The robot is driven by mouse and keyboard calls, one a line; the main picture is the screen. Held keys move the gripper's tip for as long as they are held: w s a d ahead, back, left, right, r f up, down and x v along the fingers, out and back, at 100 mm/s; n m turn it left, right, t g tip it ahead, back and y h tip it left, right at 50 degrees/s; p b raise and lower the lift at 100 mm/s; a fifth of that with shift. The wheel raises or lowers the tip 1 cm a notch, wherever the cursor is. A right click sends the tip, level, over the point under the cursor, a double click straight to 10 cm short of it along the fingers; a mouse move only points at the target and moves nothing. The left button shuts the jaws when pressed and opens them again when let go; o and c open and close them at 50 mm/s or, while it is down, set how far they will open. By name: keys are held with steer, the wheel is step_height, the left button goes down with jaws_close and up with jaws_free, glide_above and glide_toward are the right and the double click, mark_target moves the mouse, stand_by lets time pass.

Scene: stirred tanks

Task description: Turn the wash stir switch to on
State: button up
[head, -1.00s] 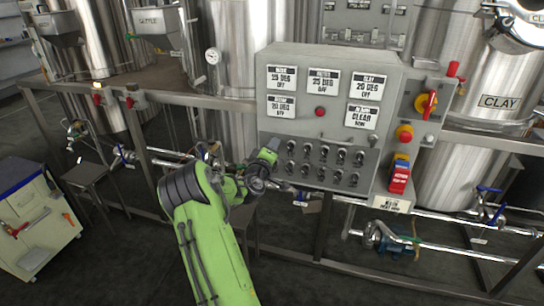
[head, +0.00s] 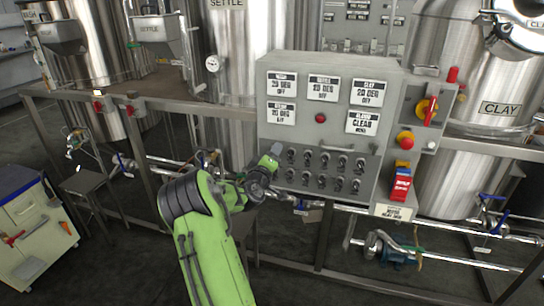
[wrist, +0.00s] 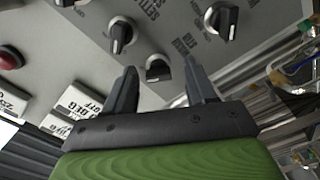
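The grey control box (head: 330,75) carries two rows of small dark rotary switches (head: 325,160) on its lower panel. Their labels are too small to read in the head view, so I cannot tell which is wash stir. My gripper (head: 275,152) is at the panel's left end, near the leftmost switches, which it partly covers. In the wrist view my gripper (wrist: 160,66) is open, its two dark fingers apart. One black knob (wrist: 158,70) shows between the fingertips; contact cannot be told. Two more knobs (wrist: 120,36) (wrist: 222,20) lie beyond.
A red button (head: 320,118) and white display plates sit above the switches. A red and yellow rotary handle (head: 427,108) and an emergency button (head: 405,139) are on the right. A steel rail and pipes run below; steel tanks stand behind.

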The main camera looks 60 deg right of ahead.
steer(key=s+a+b, duration=0.2)
steer(key=a, duration=1.3)
steer(key=shift+s+a+b, duration=0.25)
steer(key=shift+a+b, duration=0.05)
steer(key=shift+b, duration=0.1)
